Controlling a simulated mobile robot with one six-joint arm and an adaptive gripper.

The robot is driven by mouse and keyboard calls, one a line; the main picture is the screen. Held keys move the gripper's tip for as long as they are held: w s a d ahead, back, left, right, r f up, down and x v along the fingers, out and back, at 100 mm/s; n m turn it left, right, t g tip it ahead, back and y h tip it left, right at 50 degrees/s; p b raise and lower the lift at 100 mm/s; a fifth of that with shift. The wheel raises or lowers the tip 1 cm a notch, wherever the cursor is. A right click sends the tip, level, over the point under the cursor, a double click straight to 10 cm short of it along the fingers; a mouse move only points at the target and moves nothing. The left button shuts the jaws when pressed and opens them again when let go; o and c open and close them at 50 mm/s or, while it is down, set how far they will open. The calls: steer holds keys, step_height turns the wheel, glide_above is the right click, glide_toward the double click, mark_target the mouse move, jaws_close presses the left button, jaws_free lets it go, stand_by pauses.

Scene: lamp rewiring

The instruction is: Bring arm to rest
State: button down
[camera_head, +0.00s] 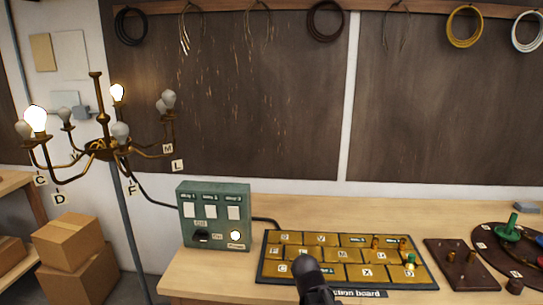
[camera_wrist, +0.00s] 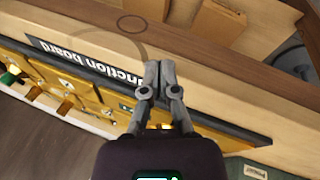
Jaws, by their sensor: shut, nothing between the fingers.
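My gripper (camera_wrist: 159,70) shows in the wrist view with its two grey fingers together and nothing between them. It is over the front edge of the junction board (camera_wrist: 200,122), close to its label; I cannot tell the exact height. In the head view, a dark rounded part of my arm rises from the bottom edge and covers part of the junction board (camera_head: 335,284). The fingertips cannot be made out there.
A green switch box (camera_head: 215,214) stands left of the board. A brown block (camera_head: 455,261) and a dark round tray (camera_head: 488,240) are at right. Cardboard boxes (camera_head: 72,244) stand at lower left.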

steer(key=s+d+m+g+y, duration=0.1)
steer(key=s+d+g+y, duration=0.1)
steer(key=s, duration=0.5)
steer(key=shift+d+f+m+y, duration=0.35)
steer(key=shift+f+m+y, duration=0.05)
steer(key=shift+y, duration=0.3)
stand_by(0.6)
